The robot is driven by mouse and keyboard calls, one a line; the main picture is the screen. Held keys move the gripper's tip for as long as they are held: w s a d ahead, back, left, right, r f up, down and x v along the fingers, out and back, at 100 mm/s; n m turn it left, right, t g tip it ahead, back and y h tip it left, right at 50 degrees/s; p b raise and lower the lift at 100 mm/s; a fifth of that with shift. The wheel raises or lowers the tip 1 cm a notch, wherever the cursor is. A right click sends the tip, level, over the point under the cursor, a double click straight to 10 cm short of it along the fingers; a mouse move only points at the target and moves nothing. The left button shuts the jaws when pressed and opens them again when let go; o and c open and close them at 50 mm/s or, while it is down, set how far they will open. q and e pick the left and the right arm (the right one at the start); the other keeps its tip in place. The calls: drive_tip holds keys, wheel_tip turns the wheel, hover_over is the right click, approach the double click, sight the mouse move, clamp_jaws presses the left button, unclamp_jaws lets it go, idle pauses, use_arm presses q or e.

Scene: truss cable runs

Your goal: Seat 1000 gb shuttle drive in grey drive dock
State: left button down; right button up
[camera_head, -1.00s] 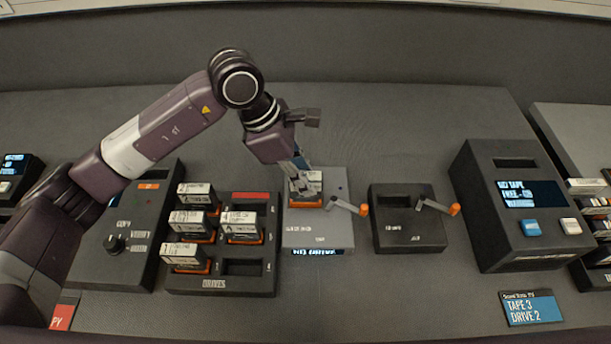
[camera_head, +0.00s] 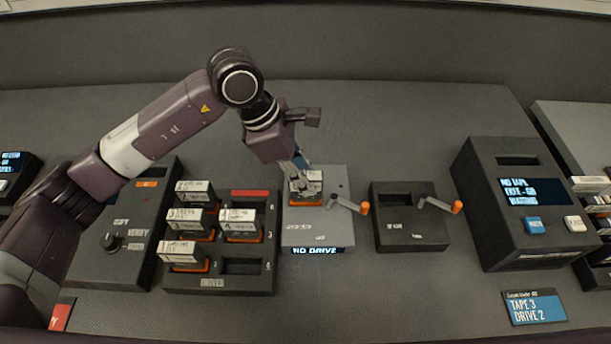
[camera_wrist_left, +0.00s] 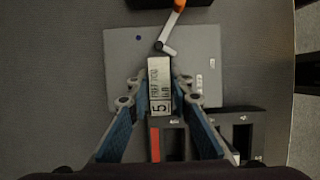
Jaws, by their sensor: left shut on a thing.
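The shuttle drive (camera_wrist_left: 160,88), with a white label and an orange base edge, is held in my left gripper (camera_head: 303,178). The gripper's fingers close on both sides of it in the left wrist view (camera_wrist_left: 160,98). The grey drive dock (camera_head: 318,235) is directly below the gripper, and its screen reads NO DRIVE. The drive is upright over the dock's back left part. Whether it has entered the slot is hidden by the fingers and the drive. The dock's lever (camera_head: 346,205) with an orange knob lies to the right of the drive. My right gripper is not in view.
Left of the dock stands a black drive rack (camera_head: 218,285) with several labelled drives and an open slot. A black dock (camera_head: 410,232) with its own lever stands to the right. A taller console (camera_head: 515,245) with a screen stands farther right.

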use_arm(q)
drive_tip(key=shift+f, duration=0.15)
drive_tip(key=c, duration=1.7)
unclamp_jaws()
drive_tip(key=shift+o, duration=0.6)
drive_tip(key=shift+o, duration=1.3)
drive_tip(key=shift+r+p, duration=1.5)
drive_tip(key=shift+r, duration=2.3)
